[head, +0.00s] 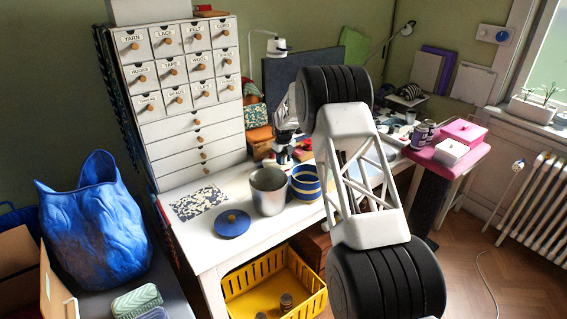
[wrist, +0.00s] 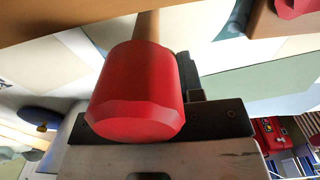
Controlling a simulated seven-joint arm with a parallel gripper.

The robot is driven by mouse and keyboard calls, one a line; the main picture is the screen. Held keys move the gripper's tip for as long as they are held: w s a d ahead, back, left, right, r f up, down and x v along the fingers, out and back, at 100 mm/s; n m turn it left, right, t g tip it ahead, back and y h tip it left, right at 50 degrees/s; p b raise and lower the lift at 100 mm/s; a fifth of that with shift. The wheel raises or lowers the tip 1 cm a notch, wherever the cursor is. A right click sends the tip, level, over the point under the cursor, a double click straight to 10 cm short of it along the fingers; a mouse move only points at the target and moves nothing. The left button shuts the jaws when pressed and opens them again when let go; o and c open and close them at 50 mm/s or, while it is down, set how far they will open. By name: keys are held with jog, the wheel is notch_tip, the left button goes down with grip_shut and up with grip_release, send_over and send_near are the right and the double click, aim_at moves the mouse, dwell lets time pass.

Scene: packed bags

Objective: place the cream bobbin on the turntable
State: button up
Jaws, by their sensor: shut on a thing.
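My gripper (wrist: 188,98) shows as dark jaw parts along the lower middle of the wrist view. It is shut on a red thing (wrist: 135,92) with a blunt, bevelled end, which fills the middle of that view. A tan, wood-like shaft (wrist: 147,25) shows behind the red thing; I cannot tell whether they are joined. In the head view my gripper (head: 284,150) is over the back of the white table, partly hidden by my arm. I cannot make out a cream bobbin or a turntable in either view.
The white table (head: 197,250) bears a metal pot (head: 268,192), a blue-striped bowl (head: 306,184) and a blue lid (head: 232,224). A drawer cabinet (head: 190,95) stands at its left. A yellow crate (head: 275,285) is below. A pink stand (head: 462,158) is at right.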

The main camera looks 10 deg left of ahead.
jog(key=shift+f, duration=0.8)
jog(key=shift+f, duration=0.2)
jog(key=o, duration=1)
jog(key=shift+c, duration=0.2)
jog(key=shift+r, duration=0.2)
notch_tip(320, 180, up, 12)
dwell(0.3)
